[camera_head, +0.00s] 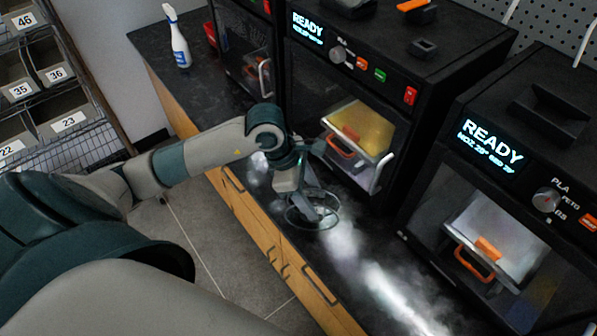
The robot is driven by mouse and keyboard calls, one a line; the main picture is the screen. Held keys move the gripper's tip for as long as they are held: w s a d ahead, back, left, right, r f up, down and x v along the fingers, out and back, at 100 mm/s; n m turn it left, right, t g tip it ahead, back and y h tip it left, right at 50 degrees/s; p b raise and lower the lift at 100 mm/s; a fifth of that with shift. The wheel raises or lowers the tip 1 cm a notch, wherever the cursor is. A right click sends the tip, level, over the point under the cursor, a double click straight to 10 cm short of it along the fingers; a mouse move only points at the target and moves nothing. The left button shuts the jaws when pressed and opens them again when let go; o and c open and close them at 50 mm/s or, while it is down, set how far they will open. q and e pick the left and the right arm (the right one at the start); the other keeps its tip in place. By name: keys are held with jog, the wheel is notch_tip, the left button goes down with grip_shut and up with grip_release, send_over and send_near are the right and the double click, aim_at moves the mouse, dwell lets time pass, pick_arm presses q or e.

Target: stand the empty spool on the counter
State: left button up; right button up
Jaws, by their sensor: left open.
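The empty spool (313,227) shows as a thin dark ring with a hub, on the black counter (285,241) in front of the middle printer. It appears to rest flat on its flange, with its upper part partly hidden by my gripper. My left gripper (318,204) reaches down over the spool from above, its fingers open at the hub. I cannot tell whether the fingers touch the spool. My right gripper is not in view.
The middle printer (398,98) stands close behind the spool, and another printer (500,185) stands to the right. A spray bottle (177,42) and a red container (210,34) are at the far left end. Glare whitens the counter right of the spool.

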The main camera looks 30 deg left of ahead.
pick_arm(q)
jog(key=b+v, duration=0.3)
jog(key=v, duration=0.8)
jog(key=shift+r+b, duration=0.15)
jog(key=shift+b, duration=0.15)
